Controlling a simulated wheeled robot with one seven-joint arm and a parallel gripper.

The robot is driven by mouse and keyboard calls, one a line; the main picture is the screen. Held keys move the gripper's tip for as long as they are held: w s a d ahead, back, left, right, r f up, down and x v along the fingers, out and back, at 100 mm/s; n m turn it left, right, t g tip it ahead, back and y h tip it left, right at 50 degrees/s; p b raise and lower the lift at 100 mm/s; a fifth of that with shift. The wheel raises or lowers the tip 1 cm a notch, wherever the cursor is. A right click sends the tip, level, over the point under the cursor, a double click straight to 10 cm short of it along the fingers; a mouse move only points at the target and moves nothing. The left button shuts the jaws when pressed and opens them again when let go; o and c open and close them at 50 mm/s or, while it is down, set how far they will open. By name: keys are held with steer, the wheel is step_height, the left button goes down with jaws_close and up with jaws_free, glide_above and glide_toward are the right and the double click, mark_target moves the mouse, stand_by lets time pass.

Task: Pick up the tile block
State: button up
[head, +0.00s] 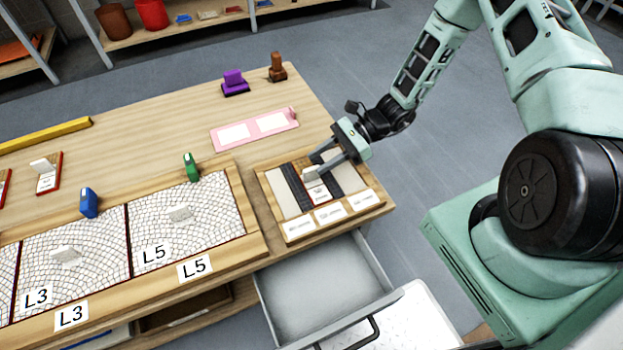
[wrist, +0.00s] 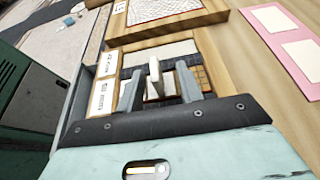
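The tile block (head: 315,190) sits in a wooden tray (head: 262,183) at the right end of the table, between dark ribbed strips. It has a pale top, a red edge and an upright white handle. In the wrist view the white handle (wrist: 157,80) stands between my two fingers. My gripper (head: 318,166) reaches down over the tray from the upper right; it also shows in the wrist view (wrist: 160,86). Its fingers are apart, with visible gaps on both sides of the handle. The fingers partly hide the block in the head view.
An open grey drawer (head: 270,293) juts out below the tray. Mosaic panels (head: 215,221) with white handles lie to the left, with green (head: 191,167) and blue (head: 89,203) stamps. A pink card (head: 255,130), purple stamp (head: 234,83) and brown stamp (head: 277,68) are behind.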

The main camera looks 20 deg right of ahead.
mark_target(314, 167)
steer(key=x, duration=0.5)
steer(key=shift+s+a+f, duration=0.1)
steer(key=shift+s+a, duration=0.2)
steer(key=shift+s, duration=0.1)
jaws_close()
